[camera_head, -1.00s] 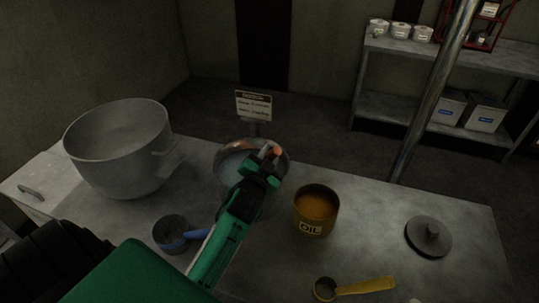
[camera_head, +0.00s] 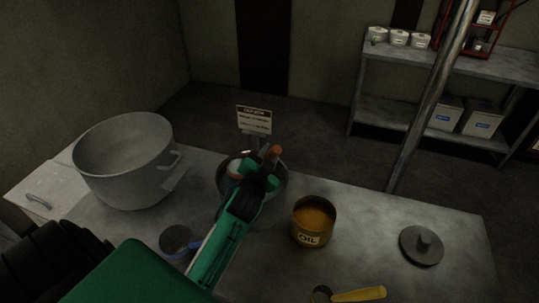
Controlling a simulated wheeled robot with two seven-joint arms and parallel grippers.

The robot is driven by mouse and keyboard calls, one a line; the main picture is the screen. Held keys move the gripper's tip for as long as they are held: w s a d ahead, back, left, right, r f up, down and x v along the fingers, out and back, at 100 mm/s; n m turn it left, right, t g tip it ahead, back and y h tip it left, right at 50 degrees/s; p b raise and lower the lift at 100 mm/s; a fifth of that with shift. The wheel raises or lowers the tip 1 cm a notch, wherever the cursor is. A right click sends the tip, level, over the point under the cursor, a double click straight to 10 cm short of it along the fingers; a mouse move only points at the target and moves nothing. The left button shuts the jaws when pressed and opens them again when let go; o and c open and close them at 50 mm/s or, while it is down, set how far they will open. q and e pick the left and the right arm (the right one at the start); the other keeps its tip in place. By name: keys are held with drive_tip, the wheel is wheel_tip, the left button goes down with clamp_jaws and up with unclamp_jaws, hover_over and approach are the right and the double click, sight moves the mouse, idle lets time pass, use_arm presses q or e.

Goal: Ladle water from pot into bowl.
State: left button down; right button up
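A large grey pot (camera_head: 125,165) with side handles stands upright at the left of the table. A metal bowl (camera_head: 281,178) sits at the back middle, partly hidden by my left gripper. My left gripper (camera_head: 255,161) is over the bowl, its orange-tipped fingers spread apart with nothing seen held. A dark ladle with a blue handle (camera_head: 176,240) lies in front of the pot, partly hidden by my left arm. A yellow-handled ladle (camera_head: 358,295) lies at the front edge of the view, partly cut off. No water can be made out. My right gripper is not in view.
A dark round lid (camera_head: 422,246) lies at the right of the table (camera_head: 370,225). A small sign (camera_head: 254,121) stands behind the bowl. A slanted metal pole (camera_head: 425,110) rises behind the table.

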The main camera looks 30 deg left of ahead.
use_arm(q)
wheel_tip(320, 180, up, 9)
drive_tip(key=p, duration=0.7)
drive_tip(key=shift+f, duration=0.15)
drive_tip(key=shift+f, duration=0.1)
